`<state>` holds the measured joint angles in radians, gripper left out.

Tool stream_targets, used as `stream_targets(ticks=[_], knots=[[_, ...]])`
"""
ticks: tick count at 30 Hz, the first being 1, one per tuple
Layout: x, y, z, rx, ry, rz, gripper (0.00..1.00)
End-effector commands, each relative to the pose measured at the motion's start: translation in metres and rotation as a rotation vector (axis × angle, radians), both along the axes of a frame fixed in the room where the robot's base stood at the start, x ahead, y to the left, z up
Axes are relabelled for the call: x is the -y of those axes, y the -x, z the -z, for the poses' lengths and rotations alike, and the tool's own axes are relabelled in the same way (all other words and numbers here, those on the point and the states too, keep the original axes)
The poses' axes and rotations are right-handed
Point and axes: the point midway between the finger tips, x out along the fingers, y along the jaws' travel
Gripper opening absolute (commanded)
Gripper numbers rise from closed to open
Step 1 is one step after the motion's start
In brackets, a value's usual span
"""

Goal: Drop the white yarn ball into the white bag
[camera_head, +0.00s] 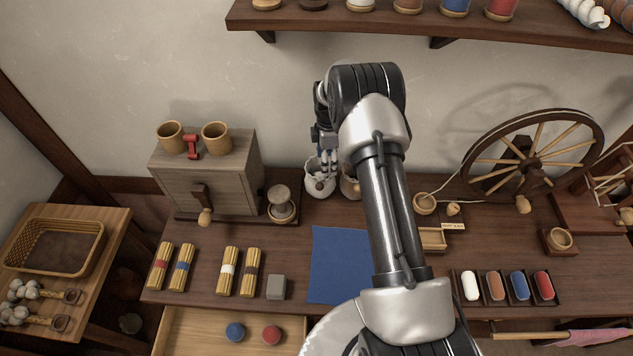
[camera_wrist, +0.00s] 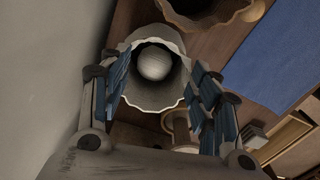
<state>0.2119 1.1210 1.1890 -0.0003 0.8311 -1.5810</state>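The white bag (camera_head: 313,190) stands on the bench against the wall, left of my arm. In the wrist view the bag (camera_wrist: 157,103) has its wavy mouth open toward the camera. The white yarn ball (camera_wrist: 154,62) lies inside it, below the rim; in the head view I cannot make the ball out. My gripper (camera_head: 326,166) is above the bag, partly hidden by my arm. In the wrist view its blue-padded fingers (camera_wrist: 162,88) are spread apart on either side of the bag's mouth, with nothing between them touching both.
A brown bag (camera_head: 349,188) stands close right of the white one. A wooden cabinet (camera_head: 205,176) and a small turned stand (camera_head: 281,204) are to the left. A blue cloth (camera_head: 338,265) lies in front. An open drawer (camera_head: 190,335) holds blue and red balls. A spinning wheel (camera_head: 533,160) stands right.

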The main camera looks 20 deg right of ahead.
Motion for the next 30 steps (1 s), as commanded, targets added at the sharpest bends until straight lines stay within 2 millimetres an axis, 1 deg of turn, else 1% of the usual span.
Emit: stream_targets(ticks=[1, 4, 14, 17, 25, 30], knots=[[0.0, 0.0, 0.0, 0.0, 0.0, 0.0, 0.63], [0.0, 0.0, 0.0, 0.0, 0.0, 0.0, 0.69], [0.0, 0.0, -0.002, 0.001, 0.0, 0.0, 0.69], [0.0, -0.001, -0.012, 0.003, 0.001, 0.0, 0.69], [0.0, -0.001, -0.056, 0.003, 0.001, 0.0, 0.69], [0.0, 0.0, -0.073, 0.001, 0.0, 0.0, 0.69]])
